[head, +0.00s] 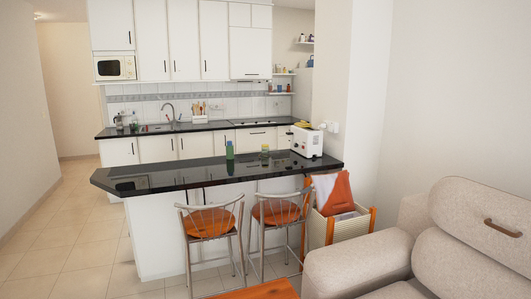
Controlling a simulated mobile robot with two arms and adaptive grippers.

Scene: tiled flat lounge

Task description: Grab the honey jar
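A small yellowish jar with a dark lid (265,151), which looks like the honey jar, stands upright on the black counter (170,176) of the kitchen bar. It is small in the head view, and its label cannot be read. A green bottle (229,151) stands on the same counter to its left. The white toaster (307,141) is to its right. Neither of my grippers is in view.
Two metal stools with orange seats (209,222) (277,211) stand in front of the bar. A beige sofa (420,245) fills the lower right, with an orange tabletop (262,289) at the bottom edge. A crate with cloths (340,212) stands beside the bar. Tiled floor (75,250) is free at left.

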